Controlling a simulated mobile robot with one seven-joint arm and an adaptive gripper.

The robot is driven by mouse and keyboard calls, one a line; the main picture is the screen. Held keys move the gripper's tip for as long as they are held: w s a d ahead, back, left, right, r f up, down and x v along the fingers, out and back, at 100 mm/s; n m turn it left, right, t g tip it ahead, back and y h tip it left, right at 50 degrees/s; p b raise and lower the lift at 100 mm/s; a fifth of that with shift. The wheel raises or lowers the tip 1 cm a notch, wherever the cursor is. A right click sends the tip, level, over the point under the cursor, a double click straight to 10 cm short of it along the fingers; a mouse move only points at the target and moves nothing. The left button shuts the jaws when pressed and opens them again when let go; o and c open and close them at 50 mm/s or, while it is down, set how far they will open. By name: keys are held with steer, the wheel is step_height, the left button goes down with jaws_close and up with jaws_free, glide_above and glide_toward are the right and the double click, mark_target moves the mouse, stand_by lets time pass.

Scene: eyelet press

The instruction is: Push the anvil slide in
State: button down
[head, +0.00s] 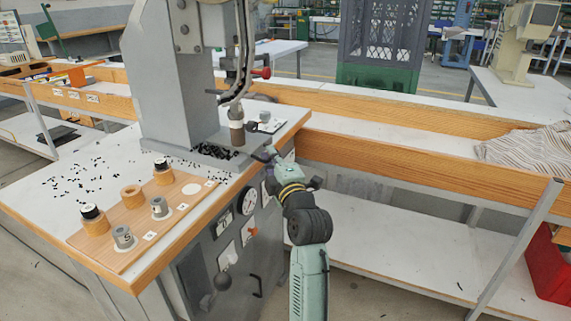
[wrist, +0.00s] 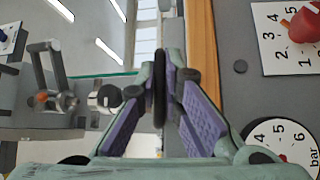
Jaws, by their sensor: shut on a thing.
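The press (head: 172,85) stands on a bench cabinet, with its ram tip (head: 237,132) above a dark area on the bench top. The anvil slide is not clearly made out there; my arm's end covers part of the bench's front edge. My gripper (head: 268,157) is at that edge, just right of and below the ram. In the wrist view, the fingers of my gripper (wrist: 160,75) are closed on a thin dark upright bar (wrist: 160,95), which looks like a handle. How far the slide is in or out cannot be seen.
A gauge (head: 250,200) and an orange-red knob (head: 251,231) sit on the cabinet front below my gripper. A wooden board (head: 140,228) with several spools lies at the left among scattered black bits. Shelving (head: 400,160) is on the right.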

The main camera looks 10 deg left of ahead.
steer(key=shift+a+r, duration=0.1)
steer(key=shift+a, duration=0.1)
steer(key=c, duration=1.9)
jaws_free()
steer(key=shift+w+a, duration=0.1)
steer(key=shift+a, duration=0.1)
steer(key=shift+c, duration=0.2)
steer(key=shift+o, duration=1.1)
steer(key=shift+d, duration=0.1)
steer(key=v, duration=1.2)
